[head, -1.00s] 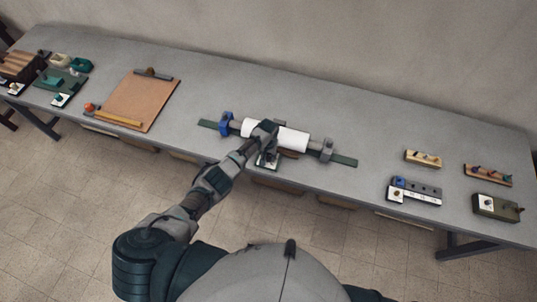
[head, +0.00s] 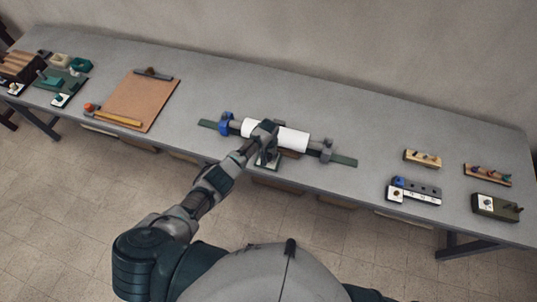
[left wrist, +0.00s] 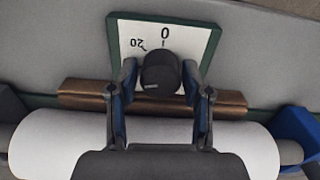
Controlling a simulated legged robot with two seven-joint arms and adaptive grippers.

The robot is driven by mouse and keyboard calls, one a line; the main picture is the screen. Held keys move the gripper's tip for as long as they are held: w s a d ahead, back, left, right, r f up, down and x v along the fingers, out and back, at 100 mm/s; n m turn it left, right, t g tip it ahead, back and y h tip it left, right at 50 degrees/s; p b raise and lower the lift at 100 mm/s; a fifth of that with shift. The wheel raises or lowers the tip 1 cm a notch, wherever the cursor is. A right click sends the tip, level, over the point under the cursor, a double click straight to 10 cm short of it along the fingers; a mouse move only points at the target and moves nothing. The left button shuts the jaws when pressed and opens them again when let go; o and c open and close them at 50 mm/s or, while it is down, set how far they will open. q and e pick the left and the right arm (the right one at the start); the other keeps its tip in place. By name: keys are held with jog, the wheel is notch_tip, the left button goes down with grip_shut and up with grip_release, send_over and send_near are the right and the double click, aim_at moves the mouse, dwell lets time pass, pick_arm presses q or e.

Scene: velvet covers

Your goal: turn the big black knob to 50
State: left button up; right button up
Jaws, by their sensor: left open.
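The big black knob (left wrist: 161,73) stands on a white dial plate (left wrist: 198,42) with a green border, in the left wrist view. The figures 0 and 20 show on the plate; the rest of the scale is hidden by the knob and fingers. A small pale mark shows on the knob's lower-left side. My left gripper (left wrist: 160,79) is open, with one finger on each side of the knob; I cannot tell whether they touch it. In the head view my left gripper (head: 265,131) hides the knob. My right gripper is not in view.
A white roller (head: 292,139) on a green rail with a blue end support (head: 226,122) lies just beyond the dial. A clipboard (head: 138,101) lies to the left. Small blocks with knobs (head: 414,192) stand at the right. Bare grey table (head: 370,130) lies between.

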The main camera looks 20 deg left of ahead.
aim_at(268, 155)
pick_arm(q)
notch_tip(268, 155, up, 12)
dwell(0.5)
dwell(0.3)
